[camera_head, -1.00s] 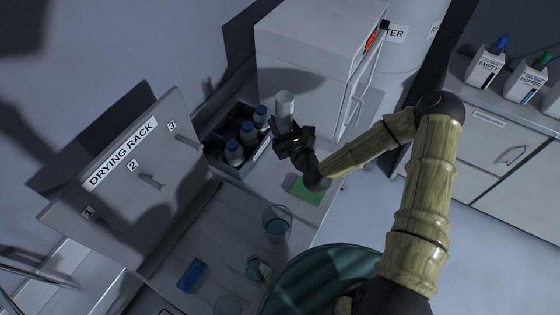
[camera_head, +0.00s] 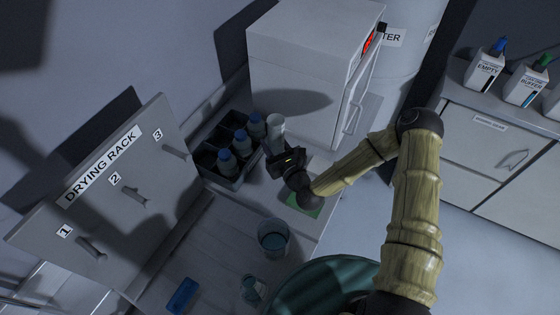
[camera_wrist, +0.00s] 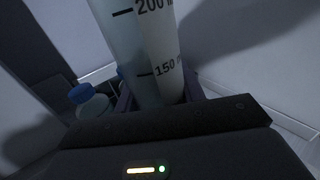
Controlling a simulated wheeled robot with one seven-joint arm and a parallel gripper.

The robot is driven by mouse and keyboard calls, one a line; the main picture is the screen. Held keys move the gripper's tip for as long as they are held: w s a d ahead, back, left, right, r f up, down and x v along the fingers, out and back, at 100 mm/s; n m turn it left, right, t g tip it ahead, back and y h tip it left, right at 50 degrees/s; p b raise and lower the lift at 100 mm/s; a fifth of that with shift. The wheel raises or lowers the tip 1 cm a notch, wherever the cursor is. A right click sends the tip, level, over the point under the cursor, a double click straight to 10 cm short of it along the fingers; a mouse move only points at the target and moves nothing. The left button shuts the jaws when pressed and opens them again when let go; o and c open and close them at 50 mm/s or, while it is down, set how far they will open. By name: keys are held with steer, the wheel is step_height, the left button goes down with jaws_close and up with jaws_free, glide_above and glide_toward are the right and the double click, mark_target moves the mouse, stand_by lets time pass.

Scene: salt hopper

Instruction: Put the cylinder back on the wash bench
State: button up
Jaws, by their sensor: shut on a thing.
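The cylinder (camera_head: 276,126) is a pale, clear graduated tube, held upright or nearly so. In the wrist view the cylinder (camera_wrist: 145,50) shows the marks 200 and 150. Cylinder and gripper appear above the wash bench (camera_head: 215,235), between the bottle crate and the green pad; I cannot tell the exact height.
A dark crate (camera_head: 222,172) with several blue-capped bottles stands close left of the gripper. A white cabinet (camera_head: 300,60) stands behind. The drying rack (camera_head: 120,190) is at left. A beaker (camera_head: 272,240), a small glass (camera_head: 252,290) and a blue block (camera_head: 183,294) are in front.

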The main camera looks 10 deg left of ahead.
mark_target(276, 150)
step_height(276, 150, down, 3)
steer(key=shift+w+d+r+p, duration=0.1)
steer(key=shift+d+r+p, duration=0.1)
steer(key=shift+p, duration=0.1)
steer(key=shift+w+d+f, duration=0.1)
steer(key=shift+d+f, duration=0.1)
steer(key=shift+f, duration=0.05)
